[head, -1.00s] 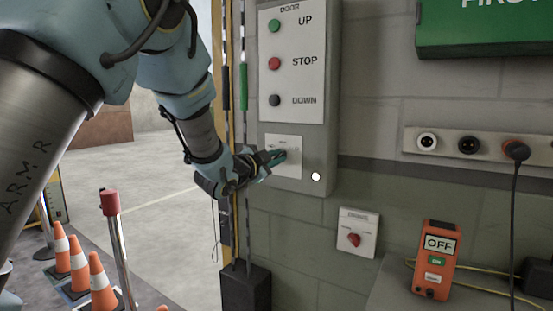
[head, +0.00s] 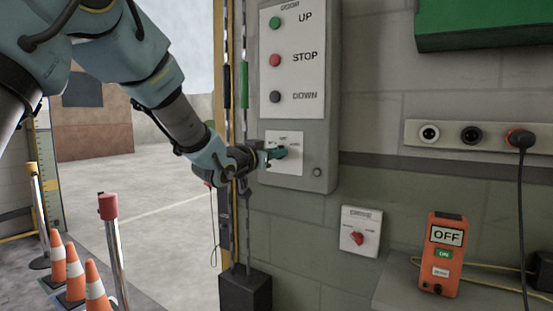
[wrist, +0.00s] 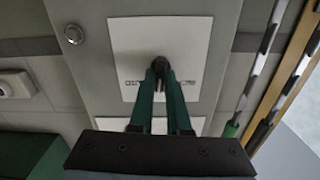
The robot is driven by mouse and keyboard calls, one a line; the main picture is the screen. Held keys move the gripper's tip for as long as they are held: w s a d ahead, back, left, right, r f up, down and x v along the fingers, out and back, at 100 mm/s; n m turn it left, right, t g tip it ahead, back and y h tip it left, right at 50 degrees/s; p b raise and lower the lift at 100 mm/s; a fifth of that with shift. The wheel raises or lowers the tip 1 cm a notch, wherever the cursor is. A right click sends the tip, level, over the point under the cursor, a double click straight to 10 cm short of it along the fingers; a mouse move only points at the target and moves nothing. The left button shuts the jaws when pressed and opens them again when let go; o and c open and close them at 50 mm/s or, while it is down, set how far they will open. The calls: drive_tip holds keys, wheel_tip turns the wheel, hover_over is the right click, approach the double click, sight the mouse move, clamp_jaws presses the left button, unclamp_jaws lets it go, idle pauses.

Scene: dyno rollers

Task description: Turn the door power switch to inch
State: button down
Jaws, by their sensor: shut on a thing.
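The door power switch is a small dark knob (wrist: 159,64) on a white plate (head: 272,165), low on the grey door control box (head: 325,120). My gripper (head: 280,153) is at the plate in the head view. In the wrist view my gripper's two green fingers (wrist: 160,78) are closed around the knob. The fingers hide most of the knob, so its pointing direction cannot be told. The plate's lettering is too small to read.
Above the plate are the green UP (head: 275,22), red STOP (head: 274,60) and dark DOWN (head: 275,97) buttons. A second plate with a red knob (head: 357,238) is lower right. An orange OFF box (head: 445,255) stands beyond it. Chains hang left of the control box.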

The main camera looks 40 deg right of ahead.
drive_tip(key=n, duration=1.1)
drive_tip(key=shift+w+f+p, duration=0.15)
drive_tip(key=shift+w+p, duration=0.1)
drive_tip(key=shift+p, duration=0.15)
drive_tip(key=c, duration=0.9)
unclamp_jaws()
drive_tip(key=shift+a, duration=0.1)
drive_tip(key=b+v, duration=0.3)
drive_tip(key=v, duration=0.7)
drive_tip(key=shift+s+a, duration=0.1)
drive_tip(key=shift+a, duration=0.25)
